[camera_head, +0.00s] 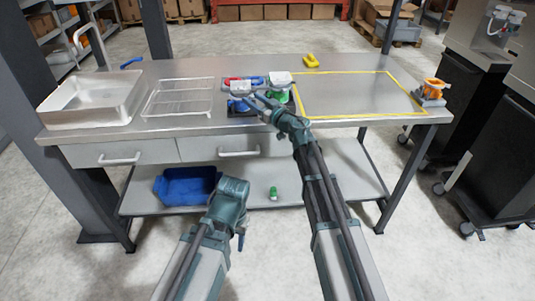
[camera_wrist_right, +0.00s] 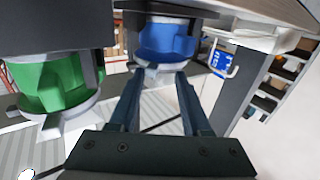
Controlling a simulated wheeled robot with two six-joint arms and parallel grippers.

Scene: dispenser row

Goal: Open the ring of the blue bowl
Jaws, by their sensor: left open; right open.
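The blue bowl (camera_wrist_right: 168,40) hangs under a dark holder in the right wrist view, with a pale grey ring (camera_wrist_right: 160,70) around its lower end. It also shows at the middle of the table in the head view (camera_head: 238,105), partly covered by my right gripper. My right gripper (camera_head: 254,99) is open; its two fingers (camera_wrist_right: 160,90) point toward the blue bowl, one on each side of the ring's area. I cannot tell whether they touch it. My left gripper (camera_head: 240,238) is open and empty, low in front of the table.
A green bowl (camera_wrist_right: 60,85) with its own grey ring hangs beside the blue one. A sink (camera_head: 92,100) and wire rack (camera_head: 180,98) stand left; a yellow-taped area (camera_head: 350,117) lies right. A blue bin (camera_head: 185,187) and small green item (camera_head: 273,192) are on the lower shelf.

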